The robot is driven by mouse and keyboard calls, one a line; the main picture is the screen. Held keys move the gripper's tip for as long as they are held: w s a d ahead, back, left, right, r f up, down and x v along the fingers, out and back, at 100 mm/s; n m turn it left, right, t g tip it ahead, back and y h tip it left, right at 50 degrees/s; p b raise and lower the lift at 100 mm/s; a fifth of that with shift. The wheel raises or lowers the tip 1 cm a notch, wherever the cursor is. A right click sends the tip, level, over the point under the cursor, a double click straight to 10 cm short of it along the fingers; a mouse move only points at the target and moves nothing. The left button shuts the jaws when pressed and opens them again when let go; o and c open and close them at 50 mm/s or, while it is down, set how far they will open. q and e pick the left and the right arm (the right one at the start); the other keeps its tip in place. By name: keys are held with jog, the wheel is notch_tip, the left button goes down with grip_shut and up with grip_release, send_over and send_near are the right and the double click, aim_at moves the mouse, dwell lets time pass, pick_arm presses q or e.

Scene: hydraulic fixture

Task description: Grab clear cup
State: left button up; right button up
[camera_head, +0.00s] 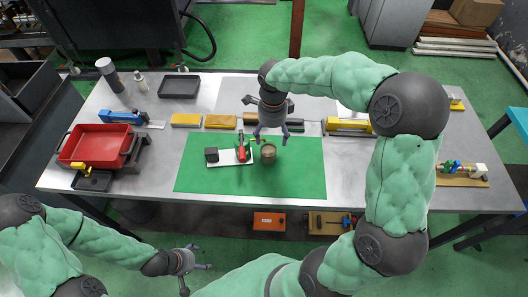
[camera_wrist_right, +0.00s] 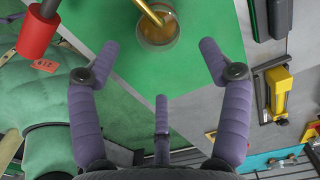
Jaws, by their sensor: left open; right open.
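A clear cup (camera_head: 268,153) with a brownish inside stands on the green mat (camera_head: 300,178). In the right wrist view the cup (camera_wrist_right: 158,30) is at the top, with a yellow rod (camera_wrist_right: 150,12) over its rim. My right gripper (camera_head: 271,134) is open and empty, above and just behind the cup. In the right wrist view its spread fingers (camera_wrist_right: 159,48) point toward the cup, which lies beyond their tips and between their lines. My left gripper (camera_head: 198,274) is open and empty, low in front of the table, away from the cup.
A red clamp fixture (camera_head: 241,152) on a white plate stands close left of the cup. Yellow and dark blocks (camera_head: 221,121) line the mat's back edge. A red tray (camera_head: 95,145) is at the left. The mat right of the cup is clear.

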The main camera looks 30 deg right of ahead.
aim_at(272, 144)
notch_tip(272, 144, down, 4)
jog(key=shift+s+f+b, duration=0.15)
jog(key=shift+b, duration=0.35)
jog(key=shift+f, duration=0.55)
jog(key=shift+w+a+f+b, duration=0.15)
jog(key=shift+f+b, duration=0.35)
jog(key=shift+f, duration=0.85)
jog(key=shift+w+d+f+b, duration=0.15)
jog(key=shift+f+b, duration=0.35)
jog(key=shift+f, duration=0.8)
jog(key=shift+a, duration=0.1)
jog(key=shift+c, duration=0.4)
jog(key=shift+r, duration=0.15)
jog(key=c, duration=1.3)
